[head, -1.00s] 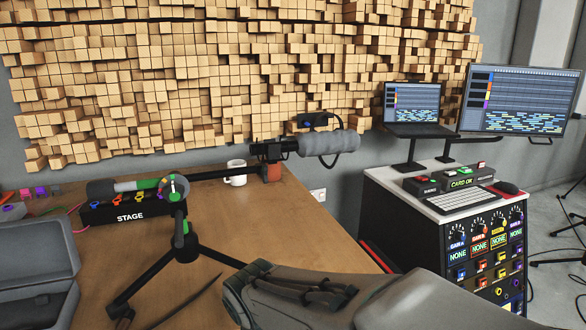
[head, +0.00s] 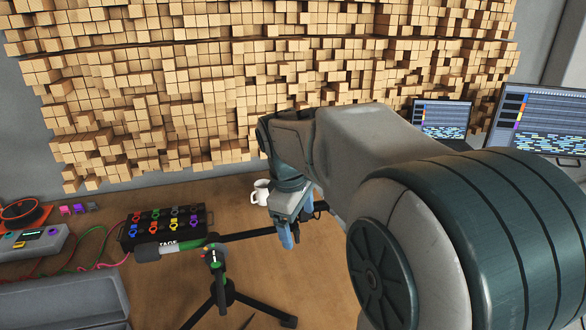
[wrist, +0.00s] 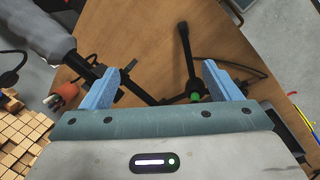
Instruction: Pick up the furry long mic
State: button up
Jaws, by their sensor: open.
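The furry long mic (wrist: 38,28) is a thick grey fuzzy cylinder at the top left of the wrist view. It lies outside my left finger, apart from it. A dark boom runs from near the mic toward the tripod stand (wrist: 186,60). In the head view my arm hides the mic; the stand (head: 218,268) and the boom's left part show. My gripper (wrist: 160,72) has its two blue fingers spread, with nothing held between them. In the head view my gripper (head: 290,238) points down over the table, by the boom's right part.
A white mug (head: 260,192) stands behind my gripper. A stage box (head: 165,222) with coloured plugs and an open grey case (head: 65,305) are at left. Wooden blocks (head: 230,95) cover the wall. A laptop (head: 440,118) and monitor (head: 548,122) are at right.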

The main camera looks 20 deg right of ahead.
jog(key=w+d+r+n, duration=0.3)
jog(key=w+d+n, duration=0.1)
jog(key=w+d, duration=0.15)
jog(key=n+g+h, duration=0.1)
jog(key=n, duration=0.4)
send_over(324, 206)
jog(key=w, duration=0.1)
jog(key=x, duration=0.4)
jog(key=d+p+x, duration=0.1)
jog(key=x, duration=0.7)
jog(key=shift+d+p, duration=0.4)
jog(key=c, duration=1.2)
